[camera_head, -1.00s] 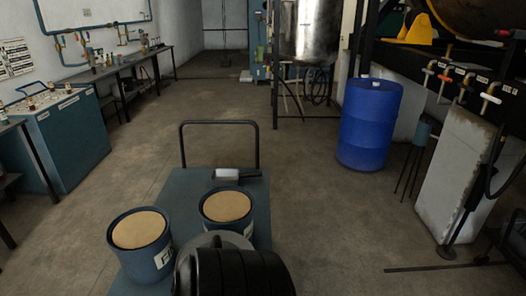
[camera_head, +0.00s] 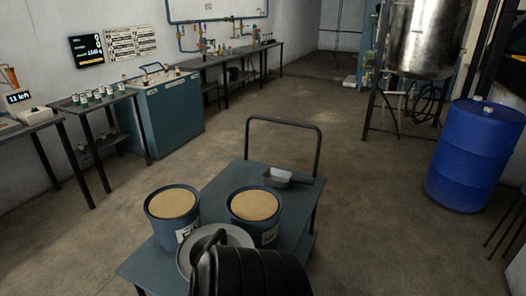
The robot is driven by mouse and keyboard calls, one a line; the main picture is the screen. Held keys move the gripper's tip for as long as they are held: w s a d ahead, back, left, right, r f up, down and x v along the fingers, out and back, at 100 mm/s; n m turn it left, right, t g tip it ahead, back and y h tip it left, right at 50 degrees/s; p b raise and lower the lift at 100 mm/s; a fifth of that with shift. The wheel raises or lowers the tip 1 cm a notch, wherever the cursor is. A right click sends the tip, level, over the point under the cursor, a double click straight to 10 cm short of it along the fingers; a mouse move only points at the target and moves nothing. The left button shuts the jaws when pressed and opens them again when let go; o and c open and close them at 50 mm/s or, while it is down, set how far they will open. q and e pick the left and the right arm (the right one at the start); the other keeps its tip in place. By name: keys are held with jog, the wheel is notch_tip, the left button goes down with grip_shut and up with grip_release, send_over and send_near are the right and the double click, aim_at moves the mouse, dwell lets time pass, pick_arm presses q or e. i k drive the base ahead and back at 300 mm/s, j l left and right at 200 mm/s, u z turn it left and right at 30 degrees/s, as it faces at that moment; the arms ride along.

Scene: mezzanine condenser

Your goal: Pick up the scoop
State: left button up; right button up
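The scoop (camera_head: 278,177) lies on the blue-grey top of a cart (camera_head: 222,194), near the cart's push handle. It has a pale, metallic-looking pan, and a dark handle points to the right. Two blue tubs filled with tan powder stand in front of it, the left tub (camera_head: 173,204) and the right tub (camera_head: 254,206).
A blue drum (camera_head: 474,156) stands right. Benches and a blue cabinet (camera_head: 163,112) line the left wall. Open floor surrounds the cart.

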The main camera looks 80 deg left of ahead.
aim_at(274, 176)
jog(key=i+u, duration=0.15)
jog(key=u, duration=0.3)
jog(key=i+u, duration=0.2)
jog(key=u, duration=0.2)
jog(key=i+l+u, duration=0.1)
jog(key=u, duration=0.35)
jog(key=i+l+u, duration=0.15)
jog(key=u, duration=0.25)
jog(key=i+l+u, duration=0.15)
jog(key=u, duration=0.3)
jog(key=i+l+u, duration=0.2)
jog(key=u, duration=0.3)
jog(key=i+l+u, duration=0.1)
jog(key=u, duration=0.4)
jog(key=i+l+u, duration=0.1)
jog(key=l+u, duration=0.6)
jog(key=u, duration=0.3)
